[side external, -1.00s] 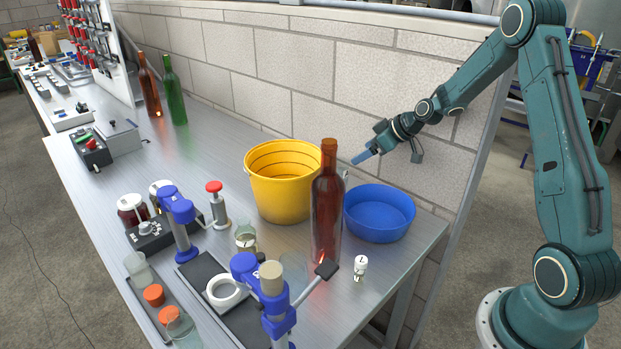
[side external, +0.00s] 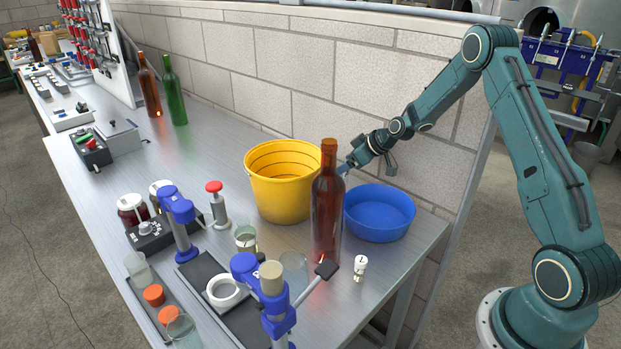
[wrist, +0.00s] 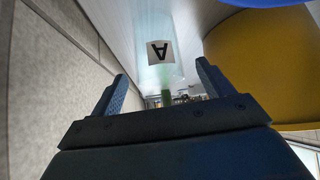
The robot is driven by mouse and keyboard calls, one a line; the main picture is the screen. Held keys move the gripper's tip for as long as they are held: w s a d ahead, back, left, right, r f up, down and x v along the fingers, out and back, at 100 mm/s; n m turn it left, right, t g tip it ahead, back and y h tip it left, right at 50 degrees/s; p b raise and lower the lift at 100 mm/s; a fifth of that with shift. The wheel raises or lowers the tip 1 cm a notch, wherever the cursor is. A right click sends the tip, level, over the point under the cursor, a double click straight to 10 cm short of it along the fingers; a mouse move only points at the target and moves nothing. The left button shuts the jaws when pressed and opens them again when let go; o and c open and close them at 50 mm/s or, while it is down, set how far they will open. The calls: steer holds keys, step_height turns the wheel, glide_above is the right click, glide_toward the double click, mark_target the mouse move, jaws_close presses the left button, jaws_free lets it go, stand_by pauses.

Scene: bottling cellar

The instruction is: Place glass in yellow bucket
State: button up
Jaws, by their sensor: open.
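A clear glass (wrist: 150,72) with a white label bearing a black "A" stands ahead of the open blue fingers in the wrist view; it appears upside down there. My gripper (wrist: 162,78) is open and empty, the glass apart from its fingers. The yellow bucket (wrist: 262,68) is at the right of the wrist view. In the side view the yellow bucket (side external: 283,195) stands upright near the wall, and my gripper (side external: 346,168) is just right of it, its fingertips partly hidden by the brown bottle. I cannot make out the labelled glass in the side view.
The tall brown bottle (side external: 327,210) stands in front of the bucket. A blue bowl (side external: 379,216) is to its right, below my gripper. A small white labelled item (side external: 361,266) and another clear glass (side external: 294,270) are nearer. The block wall (side external: 380,80) runs close behind.

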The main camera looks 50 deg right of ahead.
steer(key=shift+x, duration=2.55)
steer(key=shift+w, duration=0.1)
steer(key=shift+c, duration=0.2)
steer(key=c, duration=1.1)
steer(key=shift+r, duration=0.15)
steer(key=shift+c, duration=0.2)
step_height(320, 180, up, 20)
